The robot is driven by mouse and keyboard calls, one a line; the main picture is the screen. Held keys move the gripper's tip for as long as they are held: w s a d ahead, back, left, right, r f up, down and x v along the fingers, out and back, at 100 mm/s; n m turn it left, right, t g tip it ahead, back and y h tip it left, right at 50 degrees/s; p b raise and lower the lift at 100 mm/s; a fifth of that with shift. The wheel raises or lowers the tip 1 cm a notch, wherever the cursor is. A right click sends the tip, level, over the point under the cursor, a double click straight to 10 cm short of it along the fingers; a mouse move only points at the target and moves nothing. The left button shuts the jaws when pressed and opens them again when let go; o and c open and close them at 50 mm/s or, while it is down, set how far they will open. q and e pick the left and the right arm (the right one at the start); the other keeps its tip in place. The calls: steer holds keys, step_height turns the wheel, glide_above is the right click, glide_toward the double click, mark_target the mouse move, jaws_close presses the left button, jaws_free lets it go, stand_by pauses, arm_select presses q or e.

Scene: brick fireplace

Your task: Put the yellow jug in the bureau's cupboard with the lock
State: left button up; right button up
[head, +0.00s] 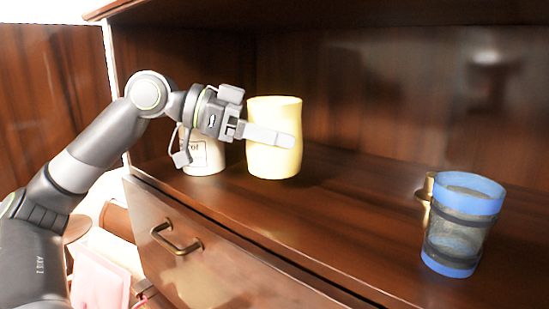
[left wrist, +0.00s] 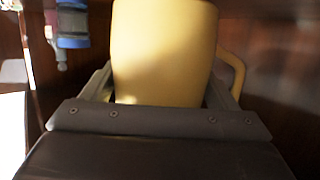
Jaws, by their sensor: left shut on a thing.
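The yellow jug (head: 273,108) stands upright on, or just above, the wooden shelf of the bureau (head: 330,205); I cannot tell if its base touches. My left gripper (head: 262,134) reaches in from the left and is shut on the jug's body. In the left wrist view the jug (left wrist: 165,50) sits between the two fingers, with its handle (left wrist: 236,72) at the right. No lock can be made out in these views. My right gripper is not in view.
A white mug with lettering (head: 204,158) stands just behind my left gripper. A drawer front with a handle (head: 176,238) is below. The middle of the shelf is clear.

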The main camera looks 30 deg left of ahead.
mark_target(274, 153)
arm_select(q)
steer(key=shift+f+b, duration=0.55)
steer(key=shift+f, duration=1.5)
steer(key=o, duration=0.9)
steer(key=shift+f, duration=0.15)
steer(key=o, duration=0.4)
steer(key=shift+r, duration=0.2)
